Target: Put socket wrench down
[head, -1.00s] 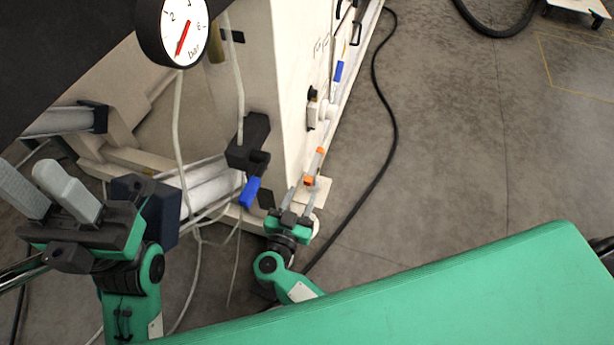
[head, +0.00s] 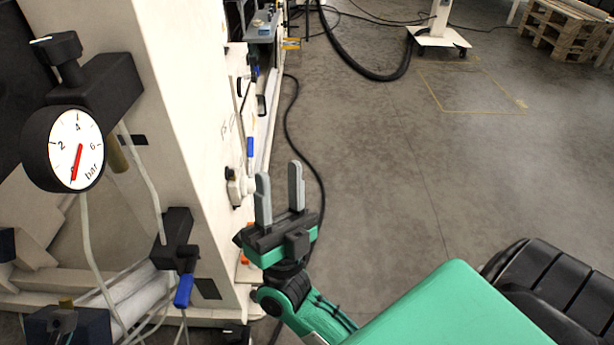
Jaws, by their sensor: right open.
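My right gripper (head: 279,180) is raised in front of the cream machine's side, near the middle of the head view. Its two grey fingers point up and stand apart, with nothing between them. I cannot make out a socket wrench. Small orange parts (head: 244,259) show low on the machine beside the right gripper, partly hidden by it; I cannot tell what they are. My left gripper is not in view.
The cream machine (head: 185,110) fills the left side, with a pressure gauge (head: 76,150) and a blue-handled valve (head: 183,290). A black hose (head: 290,125) lies on the floor. Pallets (head: 565,30) stand at the far right. The middle floor is clear.

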